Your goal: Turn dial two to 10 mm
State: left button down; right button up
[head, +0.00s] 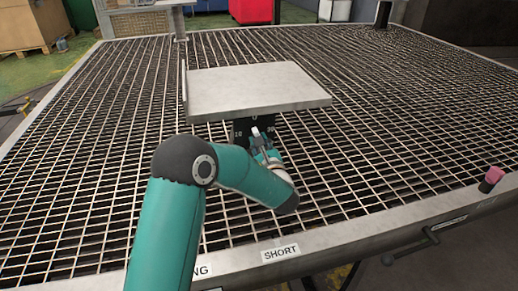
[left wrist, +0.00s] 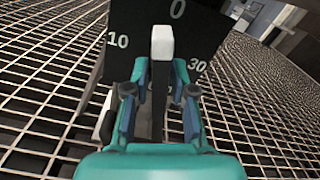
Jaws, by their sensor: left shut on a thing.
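A black dial plate (head: 239,131) with white numbers stands under the front edge of a grey slab (head: 255,92). In the left wrist view the plate (left wrist: 117,60) shows 0 at the top, 10 at the left and 30 at the right. A white-tipped pointer (left wrist: 162,42) lies over it, its tip just below the 0 and slightly left of it. My left gripper (left wrist: 158,88) is shut on the pointer's knob, one finger on each side. In the head view my left gripper (head: 261,143) hides the lower dial. The dial's own number is not readable. My right gripper is not in view.
A wide metal grating (head: 400,120) with a grey frame surrounds the slab. A SHORT label (head: 280,252) sits on the front rim. A pink-topped knob (head: 493,176) and a dark handle (head: 412,247) are at the right. A red bin (head: 251,11) stands behind.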

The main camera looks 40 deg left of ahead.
pick_arm(q)
jog(key=shift+f+n+b, duration=0.1)
jog(key=shift+n+b, duration=0.8)
jog(key=shift+b, duration=0.4)
jog(key=shift+n+b, duration=0.35)
jog(key=shift+n, duration=1.15)
jog(key=n, duration=0.9)
grip_release()
jog(key=v, duration=0.9)
